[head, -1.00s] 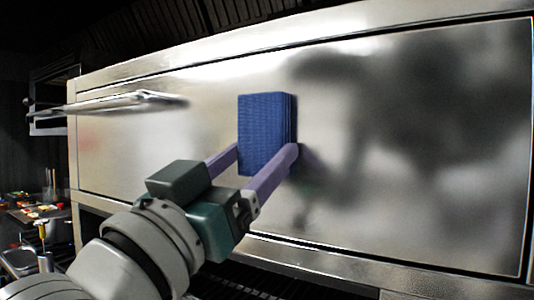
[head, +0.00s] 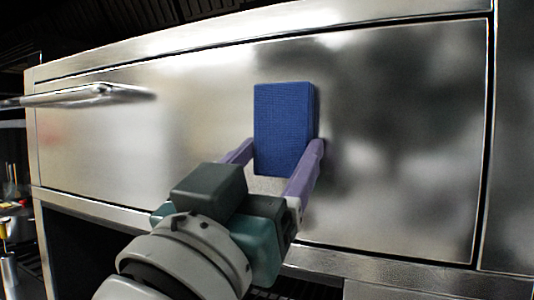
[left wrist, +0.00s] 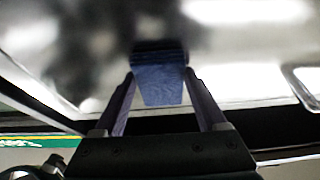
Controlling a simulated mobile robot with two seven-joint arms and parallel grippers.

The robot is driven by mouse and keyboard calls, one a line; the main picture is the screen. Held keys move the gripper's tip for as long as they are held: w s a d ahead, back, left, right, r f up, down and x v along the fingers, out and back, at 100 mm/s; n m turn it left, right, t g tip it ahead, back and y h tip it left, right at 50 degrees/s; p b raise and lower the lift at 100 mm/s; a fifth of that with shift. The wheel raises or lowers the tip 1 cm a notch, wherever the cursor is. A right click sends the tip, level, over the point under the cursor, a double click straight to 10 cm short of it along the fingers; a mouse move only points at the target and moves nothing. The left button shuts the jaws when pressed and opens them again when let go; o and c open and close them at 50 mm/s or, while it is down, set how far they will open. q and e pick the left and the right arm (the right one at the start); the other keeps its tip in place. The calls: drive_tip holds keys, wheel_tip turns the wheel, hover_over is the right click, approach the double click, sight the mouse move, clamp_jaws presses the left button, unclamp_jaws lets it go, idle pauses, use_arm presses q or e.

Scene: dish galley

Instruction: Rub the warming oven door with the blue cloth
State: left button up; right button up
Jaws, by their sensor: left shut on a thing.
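The warming oven door (head: 200,120) is a wide brushed-metal panel with a bar handle (head: 95,95) at its left. The blue cloth (head: 283,128) is a folded upright block in front of the middle of the door. My left gripper (head: 278,160) is shut on the cloth, with one purple finger at each side of its lower part. In the left wrist view the cloth (left wrist: 162,88) sits between the fingers, its far end at or very near the door (left wrist: 90,50); I cannot tell whether it touches. My right gripper is not in view.
The handle sticks out from the door at the left. A metal frame (head: 487,150) borders the door at the right. Below the door is a dark opening (head: 85,250). Small items stand at the far left edge. The door right of the cloth is clear.

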sight(216, 138)
use_arm(q)
drive_tip(key=shift+s+d, duration=0.15)
drive_tip(key=shift+d, duration=0.35)
drive_tip(key=shift+s+d, duration=0.15)
drive_tip(key=shift+d, duration=0.35)
drive_tip(key=shift+s+d+r, duration=0.1)
drive_tip(key=shift+w+a+p, duration=0.2)
drive_tip(key=shift+w+a, duration=0.1)
drive_tip(key=shift+a, duration=0.4)
drive_tip(key=shift+w+a+p, duration=0.2)
drive_tip(key=shift+w+a, duration=0.15)
drive_tip(key=shift+a, duration=0.4)
drive_tip(key=shift+w+a+p, duration=0.2)
drive_tip(key=shift+w+a, duration=0.1)
drive_tip(key=shift+a, duration=0.4)
drive_tip(key=shift+w+a, duration=0.25)
drive_tip(key=shift+a, duration=0.4)
drive_tip(key=shift+w+a, duration=0.25)
drive_tip(key=shift+a, duration=0.35)
drive_tip(key=shift+w+a, duration=0.25)
drive_tip(key=shift+a, duration=0.4)
drive_tip(key=shift+w+a, duration=0.2)
drive_tip(key=shift+a, duration=0.45)
drive_tip(key=shift+w+a, duration=0.2)
drive_tip(key=shift+a, duration=0.45)
